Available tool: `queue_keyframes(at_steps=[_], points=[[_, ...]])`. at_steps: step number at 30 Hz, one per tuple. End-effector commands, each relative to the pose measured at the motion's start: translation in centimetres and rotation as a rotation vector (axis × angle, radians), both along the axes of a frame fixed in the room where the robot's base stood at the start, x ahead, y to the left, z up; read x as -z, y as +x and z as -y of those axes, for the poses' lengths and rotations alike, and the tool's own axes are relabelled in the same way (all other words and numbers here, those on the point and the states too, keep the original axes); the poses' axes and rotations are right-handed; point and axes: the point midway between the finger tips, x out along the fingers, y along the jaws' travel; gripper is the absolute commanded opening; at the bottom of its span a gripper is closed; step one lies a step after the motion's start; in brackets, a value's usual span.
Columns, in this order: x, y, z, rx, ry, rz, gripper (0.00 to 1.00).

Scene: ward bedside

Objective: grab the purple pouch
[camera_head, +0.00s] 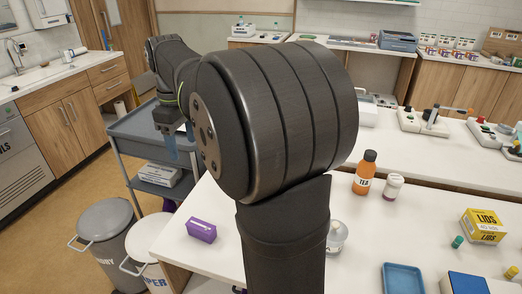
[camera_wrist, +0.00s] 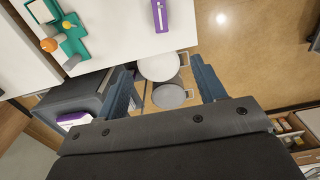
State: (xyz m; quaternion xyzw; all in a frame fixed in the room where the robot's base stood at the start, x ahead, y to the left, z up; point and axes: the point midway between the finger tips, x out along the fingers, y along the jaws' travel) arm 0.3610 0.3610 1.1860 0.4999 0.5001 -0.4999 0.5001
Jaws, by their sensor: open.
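The purple pouch (camera_head: 201,231) looks like a small box-shaped packet with a pale mark on its side. It lies near the left edge of the white table (camera_head: 222,259). In the wrist view the purple pouch (camera_wrist: 160,17) is at the top, beyond my fingertips and close to the table's edge. My gripper (camera_head: 178,142) is above and behind the pouch in the head view, over the grey trolley, clear of the pouch. In the wrist view my gripper (camera_wrist: 162,80) has its two blue fingers wide apart with nothing between them. My arm hides part of the table in the head view.
Two lidded bins, one grey (camera_head: 106,220) and one white (camera_head: 150,240), stand left of the table. The grey trolley (camera_head: 128,127) is behind them. An orange bottle (camera_head: 365,172), a white jar (camera_head: 393,187) and a blue tray (camera_head: 402,279) are right of my arm.

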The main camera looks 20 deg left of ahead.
Motion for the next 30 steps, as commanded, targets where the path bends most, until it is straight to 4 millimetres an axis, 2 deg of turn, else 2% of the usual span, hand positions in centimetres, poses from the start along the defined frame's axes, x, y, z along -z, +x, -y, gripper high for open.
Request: queue_keyframes(at_steps=[5, 7, 8, 11, 12, 16, 23, 30], points=[[0.0, 0.0, 0.0, 0.000, 0.000, 0.000, 0.64], [0.8, 0.1, -0.1, 0.006, -0.002, -0.002, 0.64], [1.6, 0.1, -0.1, 0.011, -0.004, -0.003, 0.64], [5.8, 0.2, -0.3, 0.043, -0.007, -0.007, 0.64], [7.7, 0.2, -0.3, 0.058, -0.008, -0.007, 0.64], [12.6, -0.1, -0.1, 0.102, -0.006, -0.005, 0.64], [16.6, -0.2, 0.1, 0.125, -0.002, -0.002, 0.64], [21.8, -0.3, 0.2, 0.124, -0.004, -0.004, 0.64]])
